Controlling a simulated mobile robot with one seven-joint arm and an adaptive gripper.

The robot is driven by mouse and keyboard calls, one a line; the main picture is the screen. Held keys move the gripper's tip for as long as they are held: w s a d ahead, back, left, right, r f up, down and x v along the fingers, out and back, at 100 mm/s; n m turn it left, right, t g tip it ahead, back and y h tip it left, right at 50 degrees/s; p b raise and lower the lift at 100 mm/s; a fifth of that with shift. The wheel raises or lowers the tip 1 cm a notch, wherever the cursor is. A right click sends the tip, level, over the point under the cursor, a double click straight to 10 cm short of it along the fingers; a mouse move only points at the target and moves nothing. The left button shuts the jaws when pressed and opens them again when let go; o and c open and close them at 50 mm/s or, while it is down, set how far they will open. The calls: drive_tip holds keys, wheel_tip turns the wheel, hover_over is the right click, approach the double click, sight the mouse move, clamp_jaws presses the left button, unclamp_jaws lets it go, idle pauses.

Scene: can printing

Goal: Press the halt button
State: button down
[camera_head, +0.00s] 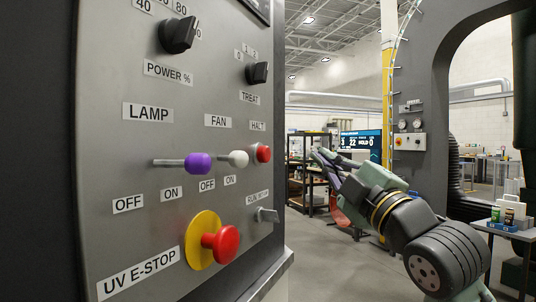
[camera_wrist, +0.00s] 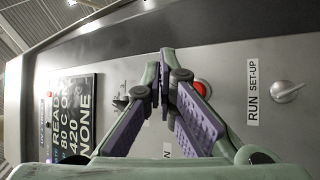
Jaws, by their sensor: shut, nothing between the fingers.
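The halt button (camera_head: 264,153) is a small round red button under the HALT label (camera_head: 257,126), at the right edge of the grey control panel (camera_head: 100,75). In the wrist view a red button (camera_wrist: 203,88), which looks like the halt button, shows just right of my fingertips and is partly covered by the right finger. My gripper (camera_head: 318,155) is shut and empty; its fingertips also show together in the wrist view (camera_wrist: 160,85). In the head view it is right of the panel, apart from the button. I cannot tell the exact gap.
A purple-tipped lamp lever (camera_head: 199,163) and white-tipped fan lever (camera_head: 238,159) stick out left of the button. A big red UV E-stop (camera_head: 226,244) on a yellow disc sits below. The run/set-up selector (camera_head: 267,215) is under the button. A display (camera_wrist: 79,118) shows left.

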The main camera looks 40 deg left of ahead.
drive_tip(key=s+a, duration=0.1)
drive_tip(key=a, duration=0.6)
drive_tip(key=shift+s, duration=0.4)
drive_tip(key=shift+a, duration=0.1)
idle(1.0)
drive_tip(key=shift+s+a, duration=0.15)
drive_tip(key=shift+a, duration=0.15)
drive_tip(key=shift+s+a+p, duration=0.25)
drive_tip(key=shift+a+p, duration=0.05)
drive_tip(key=shift+a, duration=0.6)
idle(1.0)
drive_tip(key=shift+d, duration=0.1)
drive_tip(key=shift+w+d, duration=0.2)
drive_tip(key=shift+d, duration=0.4)
drive_tip(key=shift+w+d, duration=0.15)
drive_tip(key=shift+d, duration=0.45)
drive_tip(key=d, duration=0.2)
drive_tip(key=w+d, duration=0.1)
drive_tip(key=d, duration=0.2)
drive_tip(key=shift+w, duration=0.15)
